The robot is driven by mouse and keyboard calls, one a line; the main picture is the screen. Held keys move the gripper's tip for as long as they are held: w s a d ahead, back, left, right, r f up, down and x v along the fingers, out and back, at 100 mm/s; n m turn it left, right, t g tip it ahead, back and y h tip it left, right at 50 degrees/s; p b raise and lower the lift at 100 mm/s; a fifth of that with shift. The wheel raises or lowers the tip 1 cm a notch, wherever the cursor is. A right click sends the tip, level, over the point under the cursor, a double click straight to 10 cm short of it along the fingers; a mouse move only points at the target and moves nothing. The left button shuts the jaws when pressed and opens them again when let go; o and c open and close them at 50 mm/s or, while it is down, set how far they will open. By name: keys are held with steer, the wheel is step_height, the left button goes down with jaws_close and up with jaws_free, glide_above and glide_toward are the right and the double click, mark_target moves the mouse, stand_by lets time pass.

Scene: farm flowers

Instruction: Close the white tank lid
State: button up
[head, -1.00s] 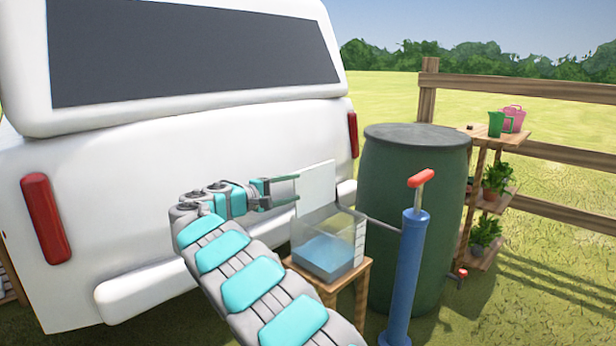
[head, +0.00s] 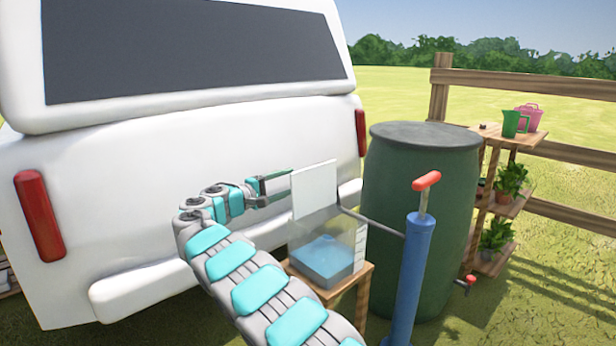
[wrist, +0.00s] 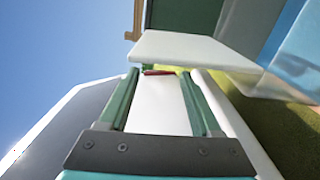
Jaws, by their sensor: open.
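The white tank lid (head: 314,190) stands up, roughly upright, above the back of a clear tank (head: 347,262) with blue water in it. The tank's top is uncovered. My gripper (head: 290,182) is open, with its fingertips by the lid's left edge; I cannot tell whether they touch it. In the wrist view my gripper (wrist: 160,76) has nothing between its two green fingers. The lid (wrist: 190,48) shows there as a pale panel just beyond the fingertips, and part of the tank water (wrist: 305,50) is at the upper right.
The tank sits on a small wooden stand (head: 340,291). A blue pump (head: 415,265) with a red handle stands to its right, a green barrel (head: 415,200) behind. A white vehicle (head: 180,190) fills the left. A plant shelf (head: 505,145) and fence (head: 560,85) are at right.

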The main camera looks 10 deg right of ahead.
mark_target(304, 177)
steer(key=x, duration=0.7)
steer(key=shift+d+p, duration=0.15)
steer(key=shift+p, duration=0.2)
steer(key=shift+c, duration=0.2)
jaws_close()
stand_by(0.9)
